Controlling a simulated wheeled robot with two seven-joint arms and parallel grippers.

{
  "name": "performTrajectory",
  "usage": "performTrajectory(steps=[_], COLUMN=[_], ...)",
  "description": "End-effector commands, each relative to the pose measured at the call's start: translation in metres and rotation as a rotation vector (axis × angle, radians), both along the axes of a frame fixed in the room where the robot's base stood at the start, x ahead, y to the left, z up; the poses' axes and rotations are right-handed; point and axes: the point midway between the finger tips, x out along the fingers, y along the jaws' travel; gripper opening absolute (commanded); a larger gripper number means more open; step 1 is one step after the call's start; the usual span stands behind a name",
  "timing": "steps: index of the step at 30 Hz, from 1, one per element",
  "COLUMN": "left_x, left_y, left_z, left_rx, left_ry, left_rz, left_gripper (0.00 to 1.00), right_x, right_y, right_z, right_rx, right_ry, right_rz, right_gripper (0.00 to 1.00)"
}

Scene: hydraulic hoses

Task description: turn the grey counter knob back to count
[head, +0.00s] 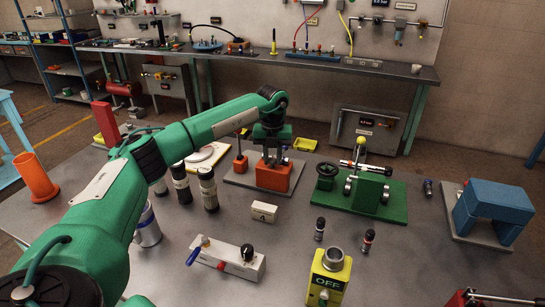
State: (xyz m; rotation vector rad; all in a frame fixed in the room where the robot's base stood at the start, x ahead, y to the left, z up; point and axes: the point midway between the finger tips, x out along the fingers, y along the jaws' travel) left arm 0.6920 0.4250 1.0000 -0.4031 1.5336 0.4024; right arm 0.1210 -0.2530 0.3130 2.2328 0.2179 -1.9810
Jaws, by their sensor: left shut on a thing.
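My left arm reaches across the table from the left. Its gripper (272,158) points down at the top of an orange block (274,180) on a grey base plate (236,180). The fingers are shut on a small part at the block's top, which they mostly hide. I cannot clearly make out the grey counter knob; it may be this part. My right gripper is not in view.
A green fixture with a handwheel (368,190) stands right of the plate, and a blue bridge-shaped block (495,207) further right. Dark bottles (208,190) stand close on the left. A white switch box (228,259) and a yellow OFF box (328,277) are nearer.

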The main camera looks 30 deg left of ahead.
Motion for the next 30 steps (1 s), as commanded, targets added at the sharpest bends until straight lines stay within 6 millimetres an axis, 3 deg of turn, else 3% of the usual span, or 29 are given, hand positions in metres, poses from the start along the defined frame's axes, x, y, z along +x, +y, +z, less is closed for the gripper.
performTrajectory(steps=[4,5,8,20,23,30], left_x=[0.001,0.001,0.001,0.001,0.001,0.001], left_y=[0.001,0.001,0.001,0.0,0.0,0.0], left_z=[0.002,0.002,0.002,0.008,0.022,0.077], left_rx=[0.0,0.0,0.0,0.0,0.0,-0.001], left_ry=[-0.004,-0.004,-0.004,-0.004,-0.004,-0.006], left_rz=[0.002,0.002,0.001,0.0,0.0,0.0], left_gripper=[0.02,0.26,0.46,0.46,0.46,0.46], right_x=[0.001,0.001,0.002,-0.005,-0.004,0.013], right_y=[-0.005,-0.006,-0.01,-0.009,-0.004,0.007], right_z=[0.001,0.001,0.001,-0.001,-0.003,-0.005], right_rx=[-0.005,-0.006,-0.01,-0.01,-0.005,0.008], right_ry=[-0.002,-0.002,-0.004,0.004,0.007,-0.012], right_rz=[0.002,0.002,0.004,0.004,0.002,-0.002], right_gripper=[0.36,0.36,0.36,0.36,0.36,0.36])
